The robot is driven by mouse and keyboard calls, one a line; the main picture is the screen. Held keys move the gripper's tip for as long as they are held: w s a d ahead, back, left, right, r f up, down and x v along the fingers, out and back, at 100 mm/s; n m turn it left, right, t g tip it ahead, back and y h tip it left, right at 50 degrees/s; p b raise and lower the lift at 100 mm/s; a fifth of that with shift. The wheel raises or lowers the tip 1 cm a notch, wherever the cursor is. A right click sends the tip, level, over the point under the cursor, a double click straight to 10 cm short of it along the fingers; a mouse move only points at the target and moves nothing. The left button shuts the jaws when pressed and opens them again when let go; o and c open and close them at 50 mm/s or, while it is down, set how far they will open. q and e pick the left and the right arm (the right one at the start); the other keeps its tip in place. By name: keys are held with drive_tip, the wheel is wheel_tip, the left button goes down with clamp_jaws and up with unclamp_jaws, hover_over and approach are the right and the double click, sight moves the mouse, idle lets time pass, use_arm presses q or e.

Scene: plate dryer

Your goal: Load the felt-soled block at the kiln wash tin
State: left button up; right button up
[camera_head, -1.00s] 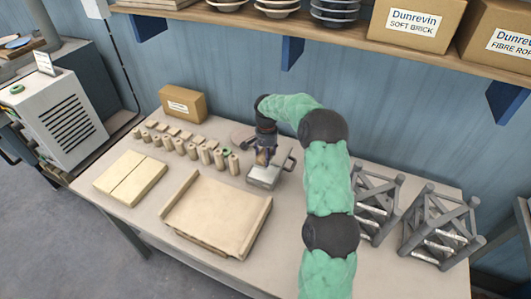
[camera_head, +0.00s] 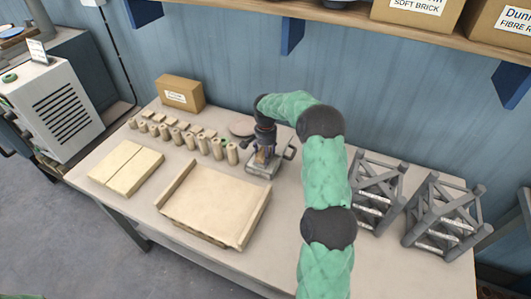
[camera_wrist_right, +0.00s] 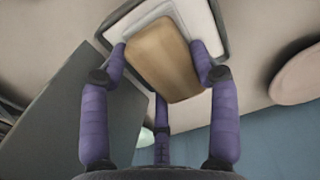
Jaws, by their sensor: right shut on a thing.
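My right gripper (camera_head: 264,150) is shut on a tan wooden block (camera_wrist_right: 165,60), with its purple fingers on either side of it. The block has a flat grey layer at its far end, which looks like the felt sole. Below it is a shallow metal tin (camera_head: 262,169) with a pale inside; its dark rim and white interior show in the right wrist view (camera_wrist_right: 201,22). The block is over or in the tin; whether the sole touches the contents I cannot tell. My left gripper is in no view.
Rows of small cylinders (camera_head: 190,140) stand left of the tin. A tray-like board (camera_head: 215,200) lies in front, with two pale slabs (camera_head: 126,168) further left. A round disc (camera_head: 241,128) lies behind the tin. Grey frames (camera_head: 440,215) stand at right.

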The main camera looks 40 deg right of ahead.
drive_tip(key=shift+f, duration=0.55)
idle(1.5)
drive_tip(key=shift+r, duration=0.1)
drive_tip(key=shift+r+p, duration=2.2)
drive_tip(key=shift+r, duration=1.3)
